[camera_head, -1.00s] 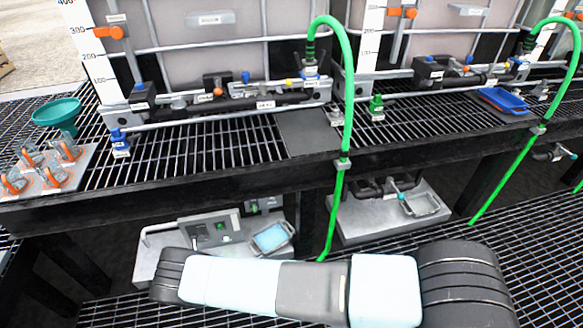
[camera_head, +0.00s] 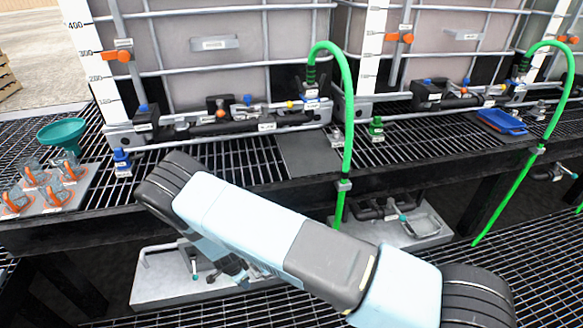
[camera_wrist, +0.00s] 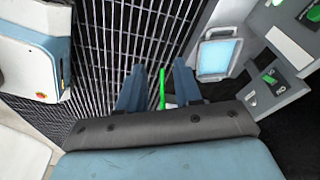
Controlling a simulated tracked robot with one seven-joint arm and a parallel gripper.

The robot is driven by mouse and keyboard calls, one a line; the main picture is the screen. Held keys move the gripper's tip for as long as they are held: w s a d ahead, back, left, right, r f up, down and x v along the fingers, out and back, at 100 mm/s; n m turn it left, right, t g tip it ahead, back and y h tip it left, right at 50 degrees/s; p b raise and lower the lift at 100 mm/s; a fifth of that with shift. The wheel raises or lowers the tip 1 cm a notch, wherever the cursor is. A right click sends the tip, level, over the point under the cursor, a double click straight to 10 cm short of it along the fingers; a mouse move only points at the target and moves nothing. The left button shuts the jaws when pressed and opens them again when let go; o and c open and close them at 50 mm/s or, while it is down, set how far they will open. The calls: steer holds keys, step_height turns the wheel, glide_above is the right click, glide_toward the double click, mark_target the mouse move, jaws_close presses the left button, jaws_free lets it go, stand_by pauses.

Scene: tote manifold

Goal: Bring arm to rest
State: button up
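My arm (camera_head: 250,225) crosses the lower half of the head view, light blue and dark grey. Its left end is raised in front of the rack's front edge. My gripper (camera_wrist: 159,68) shows in the wrist view with two blue-grey fingers apart. Nothing is held between them; a green strip, likely a hose, shows behind the gap. In the head view the gripper is mostly hidden by the arm, with dark parts showing below it. The wrist view has the grating (camera_wrist: 100,50) below and a grey station with a light blue tray (camera_wrist: 218,58) at the right.
A black rack (camera_head: 235,155) carries large totes with valve manifolds. Green hoses (camera_head: 348,110) hang over its front edge. A teal funnel (camera_head: 62,133) and several clear jars with orange rings (camera_head: 30,175) stand at the left. A lower grey station (camera_head: 165,278) sits beneath the arm.

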steer(key=w+d+r+n+y, duration=0.1)
steer(key=w+r, duration=0.4)
steer(key=r, duration=0.8)
steer(key=w+d+r+n+y, duration=0.1)
steer(key=w+r, duration=0.3)
steer(key=r, duration=0.9)
steer(key=w+d+r+n+y, duration=0.1)
steer(key=d+r, duration=0.6)
steer(key=r, duration=0.6)
steer(key=w+d+r+n+y, duration=0.1)
steer(key=d+r, duration=0.5)
steer(key=r, duration=0.6)
steer(key=s+d+r+n+t, duration=0.1)
steer(key=s+d+r+n, duration=0.1)
steer(key=s+d+r, duration=0.5)
steer(key=s+d+r+n+t, duration=0.1)
steer(key=s+d+r, duration=0.2)
steer(key=d+r, duration=0.65)
steer(key=s+d+r+n+t+h, duration=0.1)
steer(key=s+d+r, duration=0.2)
steer(key=s+d, duration=0.2)
steer(key=s+d+r+n+t+h, duration=0.1)
steer(key=s+d, duration=0.4)
steer(key=s, duration=0.6)
step_height(320, 180, up, 3)
steer(key=shift+s+d+f+n, duration=0.2)
steer(key=shift+s+n, duration=0.15)
steer(key=shift+n, duration=0.25)
